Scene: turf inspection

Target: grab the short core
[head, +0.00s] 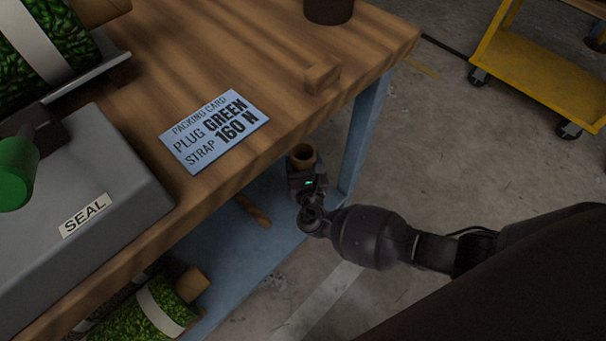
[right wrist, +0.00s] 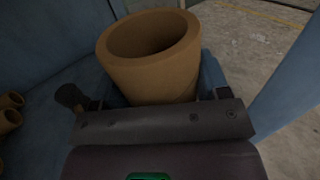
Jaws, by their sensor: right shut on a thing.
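A short, hollow brown core (head: 302,155) is in my right gripper (head: 303,178), just off the front edge of the workbench and below its top. In the right wrist view the core (right wrist: 153,75) stands between the fingers of the right gripper (right wrist: 160,92), its open end facing up. The gripper is shut on its sides. The lower part of the core is hidden by the gripper. My left gripper does not show.
A blue bench leg (head: 362,135) stands close to my right gripper. A yellow cart (head: 535,70) stands beyond.

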